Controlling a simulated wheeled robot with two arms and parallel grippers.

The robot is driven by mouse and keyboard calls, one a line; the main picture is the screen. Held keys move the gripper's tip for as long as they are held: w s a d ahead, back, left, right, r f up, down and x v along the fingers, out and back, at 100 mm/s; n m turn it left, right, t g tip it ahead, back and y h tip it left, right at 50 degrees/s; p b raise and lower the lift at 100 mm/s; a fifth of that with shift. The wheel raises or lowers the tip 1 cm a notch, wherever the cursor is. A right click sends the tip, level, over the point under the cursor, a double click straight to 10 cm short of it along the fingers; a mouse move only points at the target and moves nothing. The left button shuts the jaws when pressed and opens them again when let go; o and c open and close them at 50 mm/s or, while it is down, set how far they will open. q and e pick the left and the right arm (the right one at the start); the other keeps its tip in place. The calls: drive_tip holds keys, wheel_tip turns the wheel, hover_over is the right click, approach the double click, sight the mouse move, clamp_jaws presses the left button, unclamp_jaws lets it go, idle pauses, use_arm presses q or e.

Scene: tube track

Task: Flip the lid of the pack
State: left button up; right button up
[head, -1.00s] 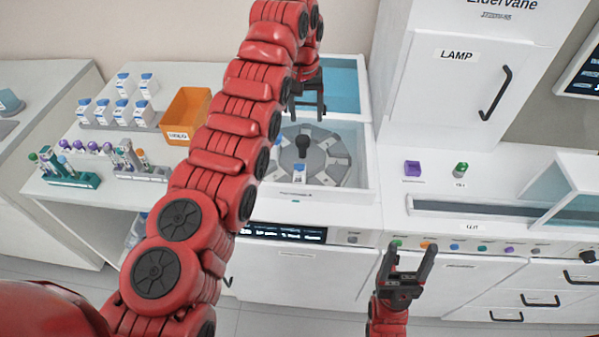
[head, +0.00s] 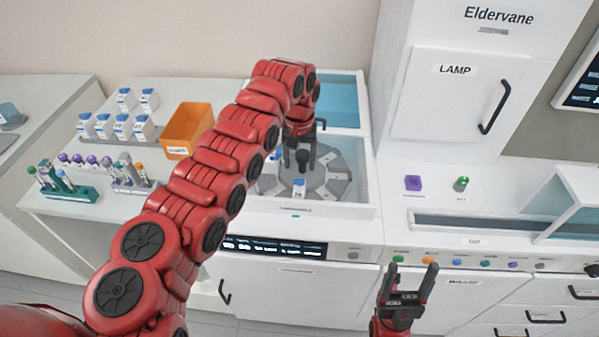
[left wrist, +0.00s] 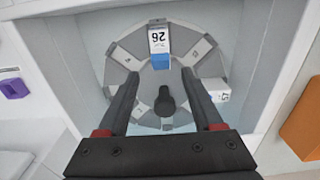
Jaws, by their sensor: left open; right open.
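A white pack with a blue lid (head: 300,189) stands at the front of the grey carousel (head: 338,187) in the open bay. In the left wrist view this pack (left wrist: 159,40) reads 26. A second pack (left wrist: 217,91) sits on the carousel's side, partly hidden by a finger. My left gripper (left wrist: 159,77) is open above the carousel. Its fingers straddle the dark centre knob (left wrist: 167,102) in the picture, and the pack's lid (left wrist: 160,62) appears just beyond the fingertips. I see no contact. My right gripper (head: 409,270) is open and empty in front of the counter.
The bay's white rim (head: 330,209) surrounds the carousel. An orange bin (head: 187,128) and several blue-lidded packs (head: 123,125) stand left, behind tube racks (head: 68,188). The LAMP cabinet (head: 455,105) rises at right. My left arm covers part of the left counter.

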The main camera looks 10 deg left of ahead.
sight(299, 179)
use_arm(q)
wheel_tip(299, 179, down, 6)
drive_tip(key=shift+p, duration=0.6)
clamp_jaws()
